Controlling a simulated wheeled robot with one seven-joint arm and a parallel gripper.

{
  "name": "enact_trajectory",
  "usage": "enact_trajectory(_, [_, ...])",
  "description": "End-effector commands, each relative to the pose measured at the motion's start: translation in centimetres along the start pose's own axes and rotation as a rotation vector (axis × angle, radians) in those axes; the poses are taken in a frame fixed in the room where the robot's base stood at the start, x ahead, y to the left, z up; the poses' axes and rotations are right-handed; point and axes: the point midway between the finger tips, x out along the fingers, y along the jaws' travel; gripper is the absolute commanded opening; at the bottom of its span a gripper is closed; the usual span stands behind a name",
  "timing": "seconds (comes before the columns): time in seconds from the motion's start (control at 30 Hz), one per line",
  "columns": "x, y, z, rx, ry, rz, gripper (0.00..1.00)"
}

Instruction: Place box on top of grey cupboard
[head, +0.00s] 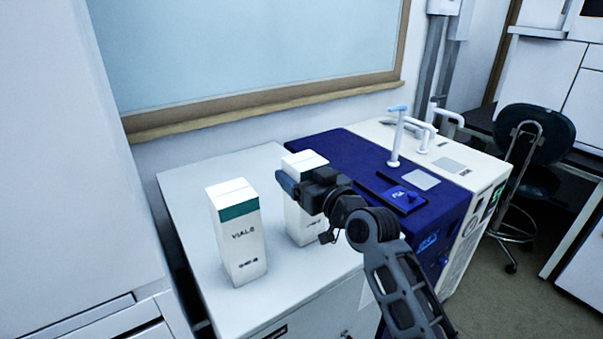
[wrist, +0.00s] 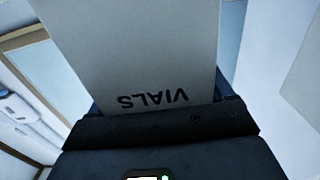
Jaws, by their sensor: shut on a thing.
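A white vials box with a green band (head: 238,235) stands upright on the grey cupboard (head: 292,288), towards its left. A second, similar box (head: 302,222) is upright to its right, over the right part of the cupboard top. My gripper (head: 303,182) is shut on this second box near its upper part, partly hiding it. I cannot tell whether its base touches the top. In the wrist view the held box (wrist: 150,50) fills the space between the fingers, with "VIALS" appearing upside down.
A dark blue and white instrument (head: 335,152) with white tubing stands directly right of the cupboard. A tall white cabinet (head: 70,170) is at the left. A wall with a framed window (head: 250,50) is behind. A dark chair (head: 535,140) is at the far right. The cupboard's back left is clear.

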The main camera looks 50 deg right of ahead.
Motion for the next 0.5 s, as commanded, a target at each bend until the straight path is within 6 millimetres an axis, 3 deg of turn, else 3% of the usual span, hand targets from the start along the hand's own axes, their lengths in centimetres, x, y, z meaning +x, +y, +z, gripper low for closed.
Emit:
enact_trajectory(0.27, [0.00,0.00,0.34,0.001,0.001,0.000,0.23])
enact_trajectory(0.3, [0.00,-0.01,0.26,0.000,0.000,0.000,0.84])
enact_trajectory(0.5, [0.00,-0.01,0.23,0.001,0.000,0.000,1.00])
